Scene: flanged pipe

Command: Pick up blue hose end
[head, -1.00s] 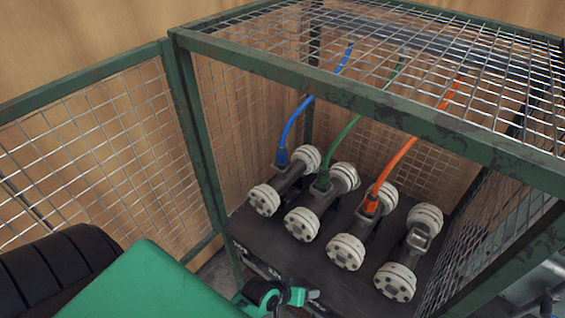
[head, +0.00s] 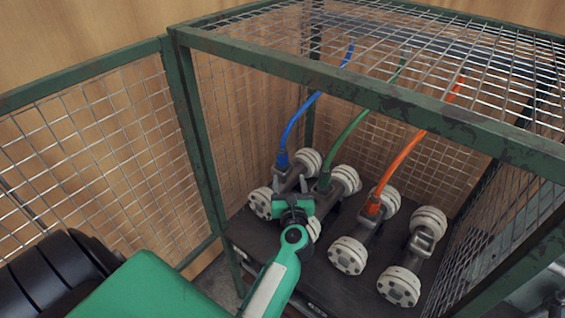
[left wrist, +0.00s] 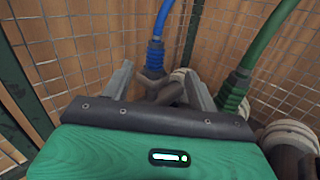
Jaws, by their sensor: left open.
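The blue hose end (head: 282,159) stands upright on the leftmost pipe piece (head: 260,203) inside the cage, with the blue hose (head: 298,115) curving up from it. My left gripper (head: 291,188) is inside the cage, in front of and just below the blue hose end. In the left wrist view the open fingers of my left gripper (left wrist: 161,88) point at the blue hose end (left wrist: 155,56), which shows between them and slightly beyond. Whether they touch the fitting below it cannot be told. My right gripper is not in view.
The green hose end (head: 324,180) is close on the right, and the orange hose end (head: 373,205) is farther right. The rightmost pipe piece (head: 420,243) has no hose. Green cage bars (head: 370,95) and wire mesh (head: 440,40) surround the black shelf (head: 335,292).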

